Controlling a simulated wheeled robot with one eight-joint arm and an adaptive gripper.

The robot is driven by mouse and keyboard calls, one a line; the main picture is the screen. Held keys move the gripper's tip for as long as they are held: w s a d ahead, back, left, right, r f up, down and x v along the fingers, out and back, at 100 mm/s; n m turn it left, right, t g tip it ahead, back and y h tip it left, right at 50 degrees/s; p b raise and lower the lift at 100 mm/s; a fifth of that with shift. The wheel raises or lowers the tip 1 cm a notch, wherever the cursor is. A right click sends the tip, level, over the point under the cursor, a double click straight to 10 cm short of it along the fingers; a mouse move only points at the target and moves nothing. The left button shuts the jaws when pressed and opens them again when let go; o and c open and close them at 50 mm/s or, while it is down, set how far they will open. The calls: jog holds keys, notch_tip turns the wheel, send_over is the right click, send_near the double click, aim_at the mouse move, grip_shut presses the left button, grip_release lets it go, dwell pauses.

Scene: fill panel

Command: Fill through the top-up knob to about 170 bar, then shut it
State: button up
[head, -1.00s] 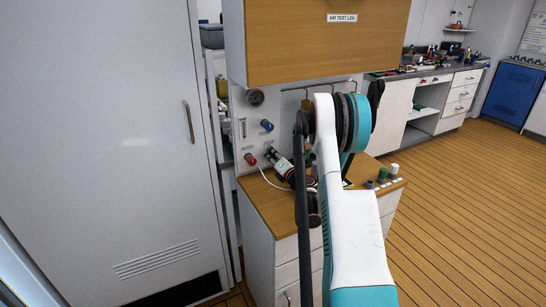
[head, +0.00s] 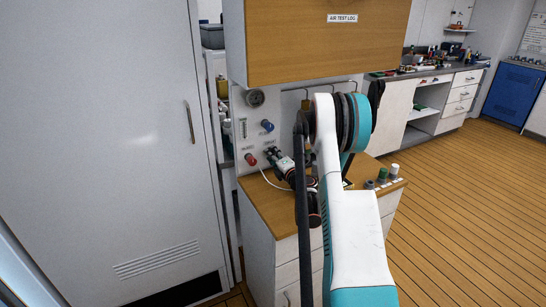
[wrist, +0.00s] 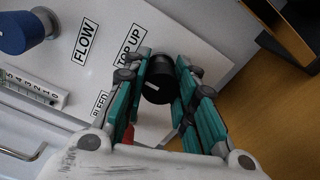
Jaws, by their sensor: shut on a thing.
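The black top-up knob (wrist: 158,90), with a white pointer line, sits on the white panel near the TOP UP label (wrist: 129,45). My gripper (wrist: 164,62) is shut on this knob, with one teal-padded finger on each side. In the head view my gripper (head: 272,154) is at the panel and hides the knob. The round pressure gauge (head: 255,97) is high on the panel, too small to read.
A blue knob (head: 267,125) by the FLOW label and a red knob (head: 250,159) are on the panel. A white hose (head: 270,181) runs over the wooden counter (head: 264,200). A wooden cabinet (head: 300,45) overhangs the panel.

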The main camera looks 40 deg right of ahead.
jog(key=o, duration=1.1)
